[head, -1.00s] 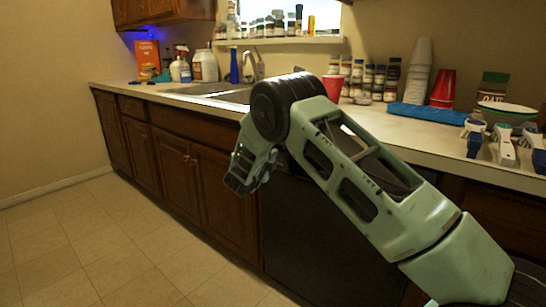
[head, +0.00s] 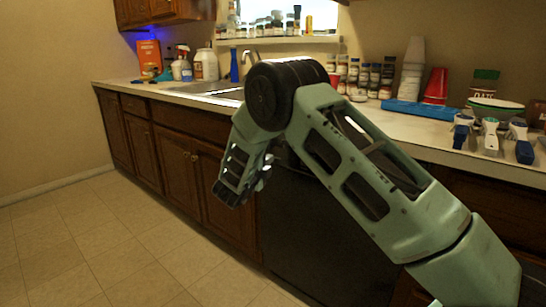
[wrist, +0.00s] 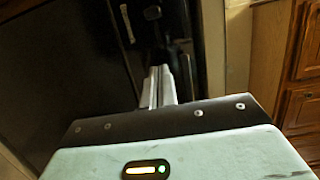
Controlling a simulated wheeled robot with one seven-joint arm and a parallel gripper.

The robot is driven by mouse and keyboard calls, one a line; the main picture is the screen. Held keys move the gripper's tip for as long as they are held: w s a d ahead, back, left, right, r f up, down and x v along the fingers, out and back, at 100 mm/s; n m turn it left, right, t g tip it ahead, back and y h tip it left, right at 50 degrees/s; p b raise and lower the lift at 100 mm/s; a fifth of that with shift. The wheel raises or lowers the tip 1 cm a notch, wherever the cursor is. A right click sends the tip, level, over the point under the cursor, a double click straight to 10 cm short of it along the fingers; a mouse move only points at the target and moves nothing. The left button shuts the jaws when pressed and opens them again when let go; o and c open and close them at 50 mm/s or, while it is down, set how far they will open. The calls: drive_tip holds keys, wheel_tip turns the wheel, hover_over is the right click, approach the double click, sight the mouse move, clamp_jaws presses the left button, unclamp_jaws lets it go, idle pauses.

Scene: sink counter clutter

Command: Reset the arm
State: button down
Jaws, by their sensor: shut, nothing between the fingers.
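My arm (head: 375,180) reaches in from the lower right in the head view, bends at a dark round joint, and its far part (head: 240,165) hangs down in front of the counter. My gripper (wrist: 160,72) shows in the wrist view as two pale fingers lying side by side, shut with nothing between them. In the head view the fingers are not clearly visible behind the hanging part of the arm. The fingers point towards a dark appliance front (wrist: 60,75).
The counter (head: 400,125) runs along the wall with a sink (head: 215,92). Cups, jars, a blue package (head: 420,109), a bowl (head: 494,109) and several blue-and-white handled items stand at its right. Wooden cabinets (head: 180,165) lie below. The tiled floor (head: 110,245) at left is clear.

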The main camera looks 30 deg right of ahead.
drive_tip(key=shift+s+a, duration=0.35)
drive_tip(key=shift+a, duration=0.15)
